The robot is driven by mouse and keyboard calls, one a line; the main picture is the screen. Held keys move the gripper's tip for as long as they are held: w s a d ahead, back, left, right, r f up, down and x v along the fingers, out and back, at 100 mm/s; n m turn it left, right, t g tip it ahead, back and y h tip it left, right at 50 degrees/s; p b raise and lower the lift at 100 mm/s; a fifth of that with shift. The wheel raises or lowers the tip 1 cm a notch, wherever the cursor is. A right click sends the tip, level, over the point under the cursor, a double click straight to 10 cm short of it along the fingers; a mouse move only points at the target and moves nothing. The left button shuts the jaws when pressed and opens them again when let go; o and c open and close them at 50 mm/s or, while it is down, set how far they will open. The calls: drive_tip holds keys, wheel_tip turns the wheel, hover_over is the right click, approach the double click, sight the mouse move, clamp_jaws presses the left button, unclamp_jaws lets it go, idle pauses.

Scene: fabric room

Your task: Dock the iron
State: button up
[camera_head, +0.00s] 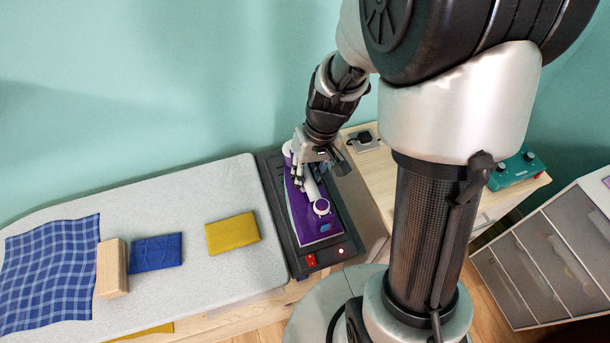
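A purple and white iron (299,217) lies on the dark docking station (345,245) at the right end of the grey ironing board (175,195). The dock has a red switch and a small lit light on its front edge. My gripper (305,180) comes down from above at the rear of the iron, with its fingers at the white handle. The arm and the gripper body hide part of the handle. I cannot tell whether the fingers are closed on it or just beside it.
On the board lie a blue checked cloth (50,265), a wooden block (112,268), a folded blue cloth (156,250) and a folded yellow cloth (232,233). A teal device (515,170) stands on a wooden cabinet at right.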

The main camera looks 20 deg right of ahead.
drive_tip(key=o, duration=0.6)
wheel_tip(320, 180, up, 12)
drive_tip(key=d+p, duration=0.2)
drive_tip(key=p, duration=0.2)
drive_tip(key=s+r+t, duration=0.1)
drive_tip(key=s+r, duration=0.2)
drive_tip(key=s, duration=0.2)
drive_tip(key=s+a+r+t+h, duration=0.1)
drive_tip(key=s+r+t, duration=0.1)
drive_tip(key=s+r, duration=0.2)
drive_tip(key=s+a+r+t+h, duration=0.1)
drive_tip(key=s+r, duration=0.3)
drive_tip(key=s, duration=0.2)
drive_tip(key=shift+s+r+t, duration=0.1)
drive_tip(key=shift+r+t, duration=0.1)
drive_tip(key=shift+t, duration=0.1)
